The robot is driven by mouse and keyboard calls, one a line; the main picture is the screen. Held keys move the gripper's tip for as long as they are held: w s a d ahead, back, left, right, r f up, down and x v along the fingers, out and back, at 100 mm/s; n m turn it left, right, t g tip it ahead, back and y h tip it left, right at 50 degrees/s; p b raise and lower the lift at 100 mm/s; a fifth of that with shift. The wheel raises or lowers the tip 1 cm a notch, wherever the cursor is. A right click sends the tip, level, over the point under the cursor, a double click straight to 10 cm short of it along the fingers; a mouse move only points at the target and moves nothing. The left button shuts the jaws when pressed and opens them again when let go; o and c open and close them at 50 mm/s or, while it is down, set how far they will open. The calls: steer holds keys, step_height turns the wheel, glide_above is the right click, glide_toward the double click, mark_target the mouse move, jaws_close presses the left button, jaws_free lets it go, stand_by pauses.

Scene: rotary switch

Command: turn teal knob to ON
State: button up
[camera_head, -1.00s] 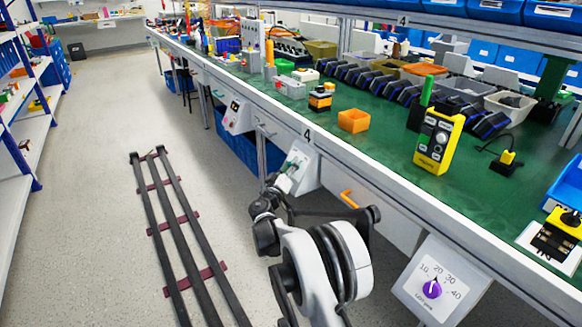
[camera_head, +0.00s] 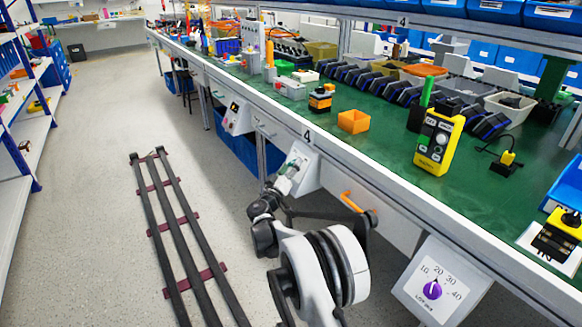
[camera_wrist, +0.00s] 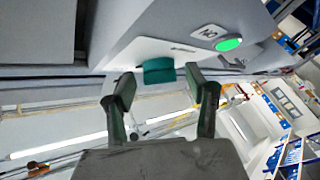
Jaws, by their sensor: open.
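The teal knob (camera_wrist: 159,70) sticks out from a white panel (camera_wrist: 140,50) in the wrist view. A bright green spot (camera_wrist: 228,44) lies on the panel to its right, beside a label that reads ON upside down. My gripper (camera_wrist: 160,86) is open, with one dark finger on either side of the knob. The knob shows between the fingertips, with a gap to each. In the head view my gripper (camera_head: 288,178) is at the white panel box (camera_head: 308,172) under the bench edge. The knob cannot be made out clearly there.
An orange handle (camera_head: 350,202) is right of my gripper. A panel with a purple dial (camera_head: 432,289) hangs further right, and another white panel (camera_head: 236,115) is further back. The green bench top (camera_head: 385,180) is above.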

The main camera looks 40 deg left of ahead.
steer(key=v, duration=1.2)
stand_by(0.3)
